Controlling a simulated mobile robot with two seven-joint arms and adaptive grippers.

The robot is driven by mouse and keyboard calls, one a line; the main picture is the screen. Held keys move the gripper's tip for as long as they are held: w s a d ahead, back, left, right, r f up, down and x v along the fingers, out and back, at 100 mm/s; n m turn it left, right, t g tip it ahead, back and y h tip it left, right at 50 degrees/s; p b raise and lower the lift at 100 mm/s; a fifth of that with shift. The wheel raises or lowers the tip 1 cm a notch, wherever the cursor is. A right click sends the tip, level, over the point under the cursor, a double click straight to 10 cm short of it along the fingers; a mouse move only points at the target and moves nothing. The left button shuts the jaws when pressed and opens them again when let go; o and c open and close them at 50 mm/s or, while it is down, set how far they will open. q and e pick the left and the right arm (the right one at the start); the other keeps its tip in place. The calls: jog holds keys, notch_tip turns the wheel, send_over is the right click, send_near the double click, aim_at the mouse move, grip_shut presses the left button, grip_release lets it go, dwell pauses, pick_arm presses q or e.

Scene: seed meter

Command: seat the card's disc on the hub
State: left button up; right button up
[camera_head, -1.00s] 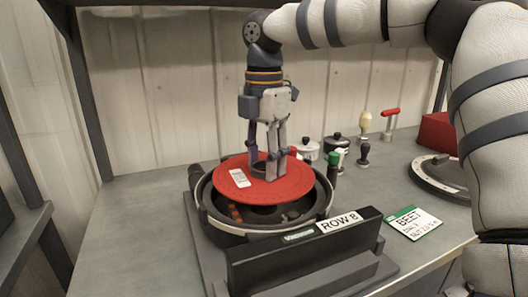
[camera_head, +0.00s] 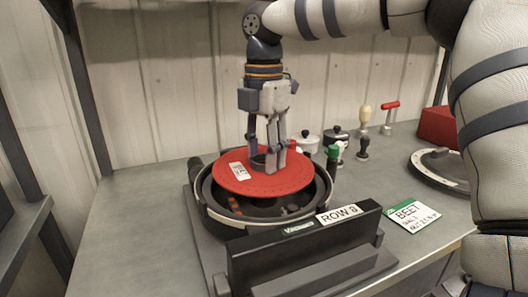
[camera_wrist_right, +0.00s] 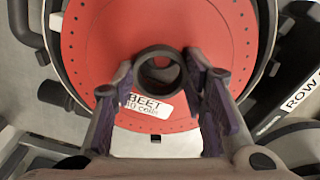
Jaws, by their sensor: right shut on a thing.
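The red disc (camera_head: 292,181) has small holes round its edge and a white label; in the wrist view the disc (camera_wrist_right: 210,30) shows the word BEET on it. My right gripper (camera_head: 270,163) points down and is shut on the dark ring (camera_wrist_right: 160,68) at the disc's centre. The disc is over the round black housing (camera_head: 218,216), and the housing's inside shows below its front edge. The hub is hidden under the disc; I cannot tell if they touch. The card (camera_head: 413,215) with a green band reads BEET and lies right of the housing. My left gripper is not in view.
A black bar (camera_head: 290,251) with a ROW 8 label stands in front of the housing. Pots (camera_head: 306,142) and small knobbed tools stand behind right. A dark round plate (camera_head: 440,170) and a red box (camera_head: 437,127) are at right. The bench is clear at left.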

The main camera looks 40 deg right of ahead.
jog(key=shift+f, duration=0.15)
dwell(0.5)
jog(key=shift+f, duration=0.45)
jog(key=shift+f, duration=0.15)
jog(key=shift+f, duration=0.35)
dwell(0.6)
jog(key=shift+f, duration=0.35)
jog(key=shift+f, duration=0.15)
jog(key=shift+f, duration=0.4)
jog(key=shift+f, duration=0.55)
dwell(1.2)
